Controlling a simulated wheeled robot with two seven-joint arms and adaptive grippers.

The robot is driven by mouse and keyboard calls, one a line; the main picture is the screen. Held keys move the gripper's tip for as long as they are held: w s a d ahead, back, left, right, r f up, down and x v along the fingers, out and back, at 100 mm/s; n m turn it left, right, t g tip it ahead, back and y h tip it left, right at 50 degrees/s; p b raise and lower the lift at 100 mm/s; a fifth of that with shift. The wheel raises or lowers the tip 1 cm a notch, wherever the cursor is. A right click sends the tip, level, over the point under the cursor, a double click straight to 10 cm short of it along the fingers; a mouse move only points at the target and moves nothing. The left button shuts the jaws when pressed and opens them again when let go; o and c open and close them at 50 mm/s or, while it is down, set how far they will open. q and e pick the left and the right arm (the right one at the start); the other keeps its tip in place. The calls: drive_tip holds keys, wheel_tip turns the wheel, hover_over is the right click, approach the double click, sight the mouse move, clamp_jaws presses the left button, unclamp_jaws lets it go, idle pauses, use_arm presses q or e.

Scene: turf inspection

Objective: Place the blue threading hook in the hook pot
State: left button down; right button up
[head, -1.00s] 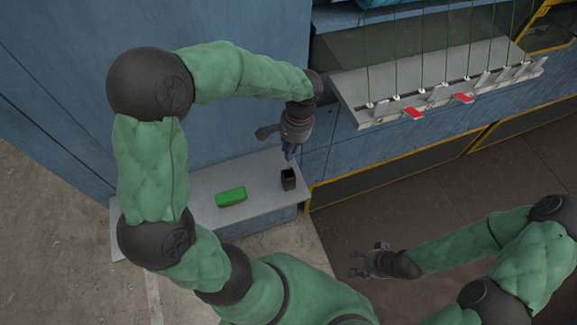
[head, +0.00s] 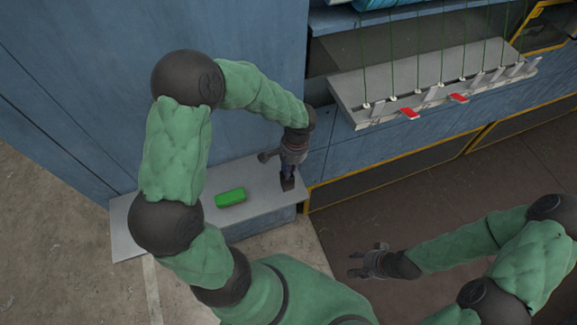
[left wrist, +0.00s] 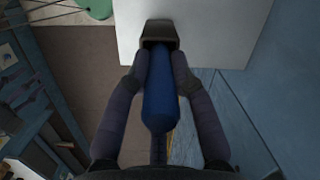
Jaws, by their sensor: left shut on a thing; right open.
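The blue threading hook (left wrist: 160,95) is held between the two fingers of my left gripper (left wrist: 160,75). In the left wrist view its far end meets the mouth of the dark hook pot (left wrist: 159,28). How deep it reaches cannot be told. In the head view my left gripper (head: 288,168) points down just above the hook pot (head: 287,184), which stands near the right end of a grey shelf (head: 150,235). The hook is mostly hidden there. My right gripper (head: 360,262) is open and empty at the lower right, away from the shelf.
A green block (head: 230,197) lies on the shelf left of the pot. A blue wall (head: 90,70) rises behind. A grey rail (head: 350,95) with green threads, metal tabs and red pieces (head: 409,113) stands at the upper right. The shelf's left end is clear.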

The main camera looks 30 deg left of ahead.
use_arm(q)
drive_tip(key=shift+s+f, duration=0.1)
drive_tip(key=shift+f, duration=0.05)
drive_tip(key=c, duration=1.1)
unclamp_jaws()
drive_tip(key=shift+o, duration=0.2)
wheel_tip(320, 180, up, 12)
drive_tip(key=w+d, duration=0.1)
drive_tip(key=w, duration=0.1)
drive_tip(key=s+d+f+h, duration=0.2)
drive_tip(key=d+f, duration=0.3)
drive_tip(key=f, duration=0.3)
drive_tip(key=s+d+f+h, duration=0.2)
drive_tip(key=d+f, duration=0.2)
drive_tip(key=f, duration=0.5)
drive_tip(key=s+d+f+n+t+h, duration=0.1)
drive_tip(key=s+d+f+n, duration=0.3)
drive_tip(key=s+f, duration=0.5)
drive_tip(key=shift+s+d+f+t+b, duration=0.25)
drive_tip(key=shift+f+t+b, duration=0.15)
drive_tip(key=shift+f, duration=1.35)
